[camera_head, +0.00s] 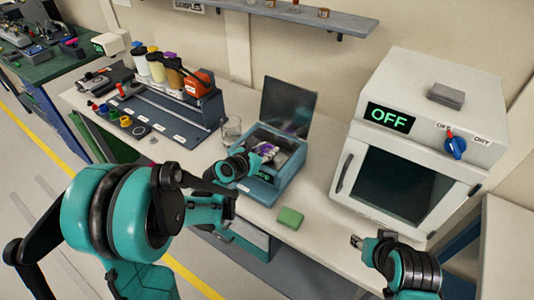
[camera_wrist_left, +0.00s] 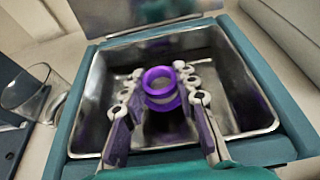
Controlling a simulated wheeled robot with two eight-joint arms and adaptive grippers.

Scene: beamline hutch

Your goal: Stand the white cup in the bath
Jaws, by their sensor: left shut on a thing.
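The bath (camera_head: 276,190) is a teal box with a metal basin and a raised dark lid, in the middle of the bench. In the left wrist view the bath's rim (camera_wrist_left: 82,92) surrounds my gripper. My left gripper (camera_head: 268,151) reaches over the basin and is shut on a small cup with a purple rim (camera_wrist_left: 160,87). The cup's sides look purple; I see no clear white on it. The cup is between the fingertips over the basin; whether it touches the floor cannot be told. My right gripper (camera_head: 357,241) is in front of the oven, apart from the bath.
A clear glass beaker (camera_head: 231,130) stands left of the bath and also shows in the left wrist view (camera_wrist_left: 32,92). A green block (camera_head: 290,218) lies in front. A white oven reading OFF (camera_head: 424,140) is right. A rack with lidded cups (camera_head: 195,118) is left.

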